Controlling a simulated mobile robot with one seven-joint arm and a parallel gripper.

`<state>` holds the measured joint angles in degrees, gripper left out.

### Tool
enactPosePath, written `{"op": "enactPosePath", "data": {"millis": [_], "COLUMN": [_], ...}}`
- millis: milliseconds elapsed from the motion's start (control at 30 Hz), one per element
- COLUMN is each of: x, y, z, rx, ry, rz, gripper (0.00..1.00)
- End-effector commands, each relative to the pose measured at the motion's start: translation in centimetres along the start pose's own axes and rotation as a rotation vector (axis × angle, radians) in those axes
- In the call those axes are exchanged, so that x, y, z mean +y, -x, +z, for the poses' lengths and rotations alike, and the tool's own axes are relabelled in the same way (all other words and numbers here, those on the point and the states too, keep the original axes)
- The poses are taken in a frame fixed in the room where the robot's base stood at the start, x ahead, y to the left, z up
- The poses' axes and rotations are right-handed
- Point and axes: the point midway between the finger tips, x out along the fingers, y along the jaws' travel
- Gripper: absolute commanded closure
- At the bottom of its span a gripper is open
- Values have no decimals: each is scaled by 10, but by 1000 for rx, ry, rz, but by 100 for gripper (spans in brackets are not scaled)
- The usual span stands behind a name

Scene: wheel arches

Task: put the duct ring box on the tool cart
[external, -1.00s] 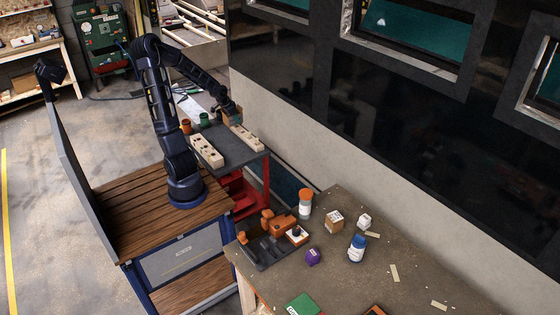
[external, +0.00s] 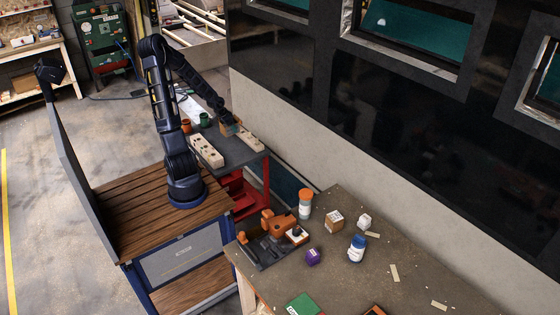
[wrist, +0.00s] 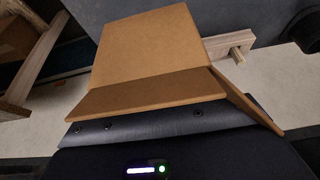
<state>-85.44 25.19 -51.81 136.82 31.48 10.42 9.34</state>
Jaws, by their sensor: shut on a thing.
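The duct ring box (wrist: 150,50) is a plain brown cardboard box with flaps, large in the wrist view. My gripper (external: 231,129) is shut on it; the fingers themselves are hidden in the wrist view. In the external view the box (external: 226,130) is small and partly hidden by my gripper. It is over or at the far part of the tool cart (external: 238,158), which has a dark grey top and a red frame. I cannot tell whether the box touches the top.
Two pale wooden blocks with holes, one left (external: 207,151) and one right (external: 250,141), lie on the cart. A green cup (external: 204,120) and an orange cup (external: 186,126) stand at its far left. A cluttered workbench (external: 420,270) is in front.

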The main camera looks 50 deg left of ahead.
Motion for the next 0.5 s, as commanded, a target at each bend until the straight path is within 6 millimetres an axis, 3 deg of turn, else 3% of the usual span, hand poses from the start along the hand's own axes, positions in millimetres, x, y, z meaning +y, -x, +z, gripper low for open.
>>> {"op": "enactPosePath", "data": {"millis": [500], "x": [1], "y": [-44], "z": [18], "rx": [-2], "ry": [-2], "rz": [1], "gripper": [70]}}
